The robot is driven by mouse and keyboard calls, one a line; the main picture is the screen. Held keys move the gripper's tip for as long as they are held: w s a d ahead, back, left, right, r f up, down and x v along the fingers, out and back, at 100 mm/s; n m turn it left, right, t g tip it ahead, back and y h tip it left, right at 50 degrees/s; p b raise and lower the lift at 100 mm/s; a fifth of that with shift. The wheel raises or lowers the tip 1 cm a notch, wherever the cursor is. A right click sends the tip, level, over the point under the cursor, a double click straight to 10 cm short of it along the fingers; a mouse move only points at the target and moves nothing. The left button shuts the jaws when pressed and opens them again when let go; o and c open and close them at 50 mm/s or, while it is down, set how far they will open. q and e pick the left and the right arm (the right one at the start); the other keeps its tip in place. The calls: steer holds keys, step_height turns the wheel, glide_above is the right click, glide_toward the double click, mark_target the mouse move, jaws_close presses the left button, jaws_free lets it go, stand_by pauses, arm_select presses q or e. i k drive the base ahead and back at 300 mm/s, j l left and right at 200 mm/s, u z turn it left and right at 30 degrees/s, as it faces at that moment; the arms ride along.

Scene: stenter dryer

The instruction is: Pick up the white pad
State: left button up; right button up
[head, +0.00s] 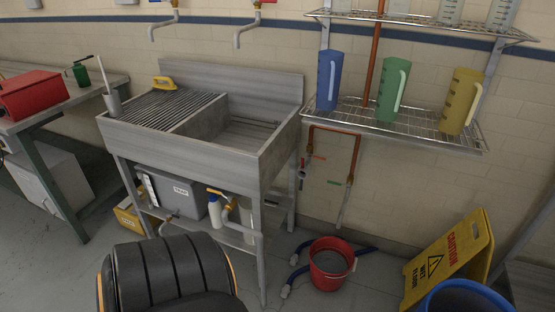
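I see no white pad in the head view. Neither of my grippers shows in this view.
A steel sink (206,146) with a slatted drainboard stands against the wall, a yellow brush (164,82) on its back ledge. A wire shelf (412,128) holds blue, green and yellow jugs. A red bucket (332,262), hoses and a yellow floor sign (452,256) crowd the floor at right.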

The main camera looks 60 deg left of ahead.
mark_target(124, 205)
steer(key=u, duration=3.15)
steer(key=i+j+u, duration=0.2)
steer(key=j, duration=0.25)
steer(key=j+u, duration=0.2)
steer(key=j, duration=0.25)
steer(key=i+j+u, duration=0.2)
steer(key=i+j, duration=0.7)
steer(key=i, duration=0.25)
steer(key=i+j+u, duration=0.1)
steer(key=i+j, duration=0.55)
steer(key=i, duration=0.25)
